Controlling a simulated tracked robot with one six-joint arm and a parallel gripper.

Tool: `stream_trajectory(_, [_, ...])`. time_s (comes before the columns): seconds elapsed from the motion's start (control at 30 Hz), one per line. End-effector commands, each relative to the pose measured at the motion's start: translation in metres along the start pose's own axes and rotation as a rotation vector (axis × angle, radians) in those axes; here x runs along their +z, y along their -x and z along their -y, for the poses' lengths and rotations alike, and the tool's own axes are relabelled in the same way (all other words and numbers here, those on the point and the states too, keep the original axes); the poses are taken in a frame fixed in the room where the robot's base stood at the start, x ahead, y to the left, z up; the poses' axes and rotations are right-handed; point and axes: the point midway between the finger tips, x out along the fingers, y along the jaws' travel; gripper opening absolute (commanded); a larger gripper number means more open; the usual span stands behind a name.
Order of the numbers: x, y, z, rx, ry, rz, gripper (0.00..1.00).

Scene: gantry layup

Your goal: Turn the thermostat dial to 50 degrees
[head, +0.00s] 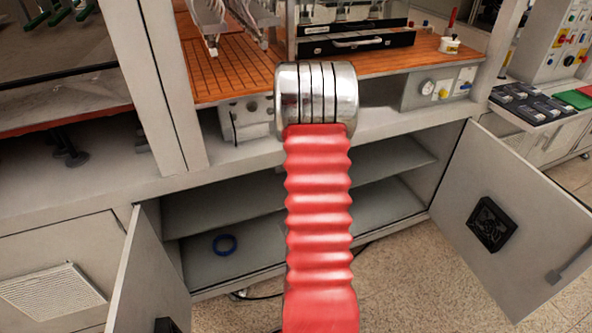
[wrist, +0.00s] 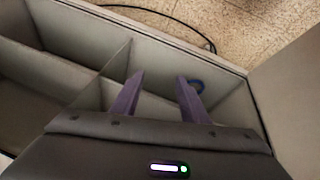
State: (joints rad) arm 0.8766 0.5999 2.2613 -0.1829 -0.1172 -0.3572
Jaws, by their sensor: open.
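A round white dial (head: 427,86) sits on a grey control panel (head: 415,102) under the right end of the orange worktop in the head view. It is small there, its scale cannot be read, and I cannot tell for sure that it is the thermostat dial. In the wrist view my gripper (wrist: 160,77) is open, its two purple fingers apart with nothing between them. It is over the open cabinet's shelves, and the dial is not in that view. In the head view my red arm hides the gripper.
The cabinet's right door (head: 525,205) and left door (head: 150,275) stand open. A blue ring (head: 225,244) lies on the lower shelf (head: 205,268). A second panel with fittings (head: 250,108) sits left of my arm. A black tray (head: 540,108) is at the right.

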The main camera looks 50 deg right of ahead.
Motion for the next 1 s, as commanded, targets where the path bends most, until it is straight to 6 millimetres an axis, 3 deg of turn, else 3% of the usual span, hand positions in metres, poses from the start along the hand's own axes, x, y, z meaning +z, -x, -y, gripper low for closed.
stream_trajectory(0.1, [0.007,-0.031,-0.015,0.018,0.027,-0.058,0.41])
stream_trajectory(0.3, [0.009,-0.073,-0.038,0.069,0.097,-0.196,0.41])
stream_trajectory(0.5, [-0.001,-0.098,-0.057,0.152,0.188,-0.373,0.41])
stream_trajectory(0.77, [-0.034,-0.093,-0.076,0.312,0.320,-0.635,0.41])
stream_trajectory(1.0, [-0.074,-0.050,-0.090,0.515,0.447,-0.880,0.41])
